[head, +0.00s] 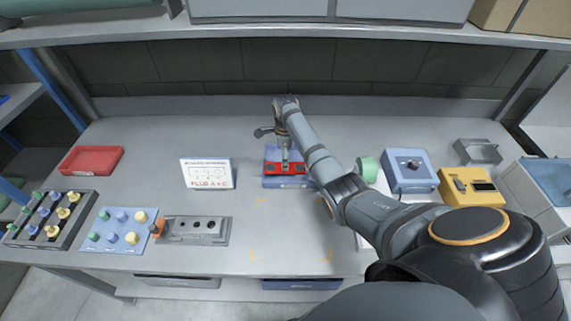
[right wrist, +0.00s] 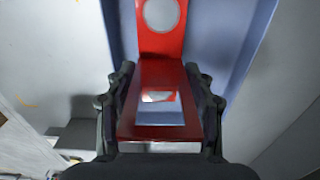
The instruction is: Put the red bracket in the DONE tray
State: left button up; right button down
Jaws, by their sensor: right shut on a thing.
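The red bracket (head: 272,168) is at a small blue tray (head: 288,183) in the middle of the bench. In the right wrist view the bracket (right wrist: 160,72), with a round grey spot and a rectangular opening, lies between the tray's blue walls (right wrist: 252,45). My right gripper (head: 285,154) points down over the tray. Its fingers (right wrist: 160,98) are shut on the bracket from both sides. I cannot tell whether the bracket touches the tray floor. The tray's label is too small to read. My left gripper is not in view.
A white sign (head: 208,173) stands left of the blue tray. A red tray (head: 91,160) is at the far left. A grey fixture (head: 195,230) and knob boards are front left. A blue box (head: 408,170) and yellow device (head: 470,187) are right. The front middle is clear.

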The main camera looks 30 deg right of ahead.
jog(key=shift+w+d+f, duration=0.1)
jog(key=shift+f, duration=1.55)
jog(key=shift+f, duration=0.1)
jog(key=shift+c, duration=2.3)
grip_release()
notch_tip(320, 180, up, 12)
jog(key=shift+r+b, duration=0.1)
jog(key=shift+b, duration=0.5)
